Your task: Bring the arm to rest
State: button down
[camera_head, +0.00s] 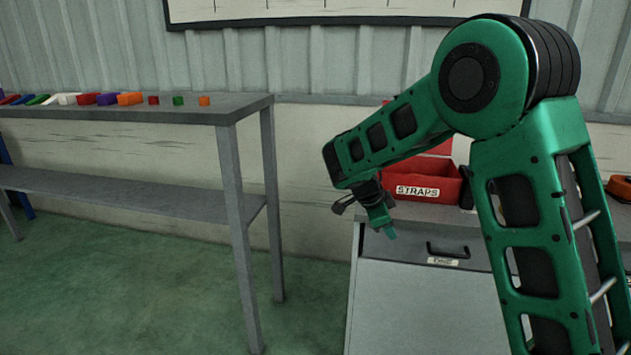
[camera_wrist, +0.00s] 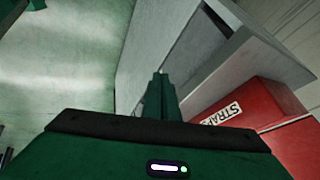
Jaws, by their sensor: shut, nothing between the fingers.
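My green arm rises on the right of the head view, bends at a large round joint and reaches left and down. My gripper (camera_head: 391,235) hangs at its end, pointing down, in front of the grey cabinet (camera_head: 420,312) and the red bin. In the wrist view my gripper (camera_wrist: 158,76) shows its fingers together, with nothing between them. Most of the gripper body fills the bottom of that view.
A red bin labelled STRAPS (camera_head: 425,187) stands on the cabinet, close behind my gripper; it also shows in the wrist view (camera_wrist: 262,108). A grey table (camera_head: 190,112) on the left bears several coloured blocks. Green floor between table and cabinet is clear.

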jog(key=s+d+r+n+g+y, duration=0.1)
jog(key=s+d+r+n, duration=0.2)
jog(key=s+d, duration=0.6)
jog(key=s+d+r+n+g+y, duration=0.1)
jog(key=s+d+r+n+g, duration=0.15)
jog(key=s+d, duration=0.65)
jog(key=s+a+n+y, duration=0.1)
jog(key=s+n+y, duration=0.1)
jog(key=s, duration=1)
jog(key=s+a+n+y, duration=0.1)
jog(key=s+n, duration=0.3)
jog(key=s, duration=0.8)
jog(key=shift+s+a+f+y, duration=0.3)
jog(key=shift+f+y, duration=0.05)
jog(key=shift+y, duration=0.15)
jog(key=shift+n, duration=0.25)
jog(key=shift+w+f, duration=0.25)
jog(key=shift+w, duration=0.35)
